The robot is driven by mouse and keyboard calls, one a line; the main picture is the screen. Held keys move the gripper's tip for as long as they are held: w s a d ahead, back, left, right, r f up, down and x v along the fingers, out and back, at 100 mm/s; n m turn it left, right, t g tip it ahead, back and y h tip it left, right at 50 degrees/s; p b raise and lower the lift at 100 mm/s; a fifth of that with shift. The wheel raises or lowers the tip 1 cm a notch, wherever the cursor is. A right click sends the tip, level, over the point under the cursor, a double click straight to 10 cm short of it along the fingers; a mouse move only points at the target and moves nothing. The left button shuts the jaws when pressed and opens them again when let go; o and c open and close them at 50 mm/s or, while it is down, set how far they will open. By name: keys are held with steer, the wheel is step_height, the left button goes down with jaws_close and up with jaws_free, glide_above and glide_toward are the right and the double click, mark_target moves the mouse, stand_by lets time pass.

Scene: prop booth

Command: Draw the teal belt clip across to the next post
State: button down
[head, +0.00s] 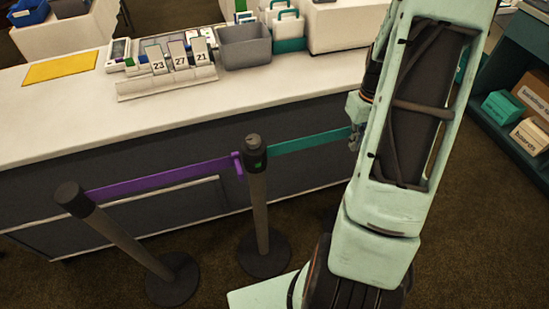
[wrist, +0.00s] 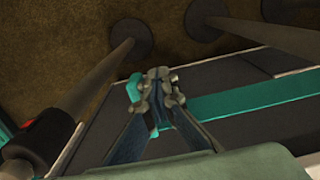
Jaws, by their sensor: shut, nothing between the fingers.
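The teal belt (head: 308,141) runs taut from the middle post (head: 254,155) rightward to my gripper (head: 354,130), mostly hidden behind my arm. In the wrist view the belt (wrist: 260,101) comes in from the right, and the teal clip (wrist: 134,88) shows just left of my fingers (wrist: 158,84). My fingers are shut with nothing between them. I cannot tell whether they touch the clip. Another post (wrist: 42,138), with a black cap and a red mark, stands at the lower left of the wrist view. The clip is apart from that cap.
A purple belt (head: 160,178) joins the middle post to the left post (head: 72,197). Behind the belts stands a counter (head: 60,110) with number cards (head: 178,56) and a grey bin (head: 245,46). A shelf with boxes (head: 502,107) stands at right.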

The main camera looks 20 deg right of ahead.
steer(key=d, duration=1)
steer(key=shift+d, duration=0.2)
stand_by(0.6)
steer(key=shift+r, duration=0.1)
step_height(320, 180, up, 8)
steer(key=p, duration=0.5)
steer(key=shift+w, duration=0.1)
stand_by(0.5)
